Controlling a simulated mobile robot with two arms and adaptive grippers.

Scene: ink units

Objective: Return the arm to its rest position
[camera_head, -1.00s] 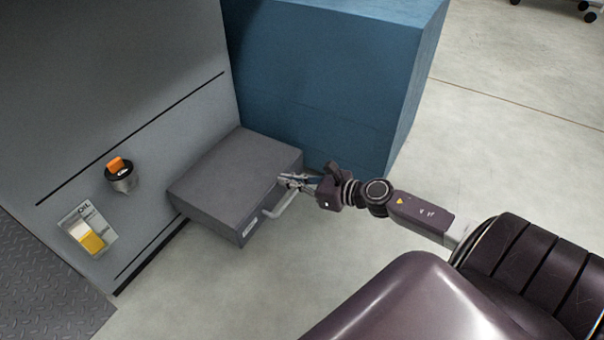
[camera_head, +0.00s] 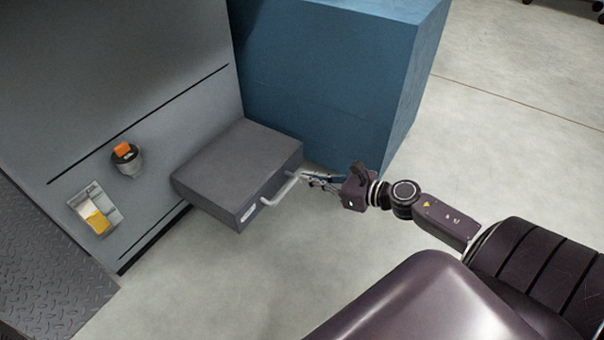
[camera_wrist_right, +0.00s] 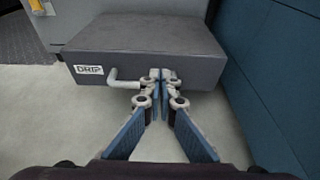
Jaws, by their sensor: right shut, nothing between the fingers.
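My right gripper (camera_head: 308,178) is shut and empty. In the head view its fingertips are just to the right of the handle (camera_head: 279,190) of a grey drawer (camera_head: 238,168). The drawer sticks out from the grey cabinet. In the right wrist view the shut fingertips (camera_wrist_right: 161,77) appear in front of the drawer face, beside the right end of the handle (camera_wrist_right: 125,82). Whether they touch the handle is hard to tell. A label reading "DRIP" (camera_wrist_right: 89,70) is on the drawer front. My left gripper is not in view.
The grey cabinet (camera_head: 130,70) carries an orange-topped knob (camera_head: 126,158) and an oil gauge with yellow fill (camera_head: 95,212). A blue block (camera_head: 330,90) stands close behind the drawer and gripper. Open concrete floor (camera_head: 500,130) lies to the right.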

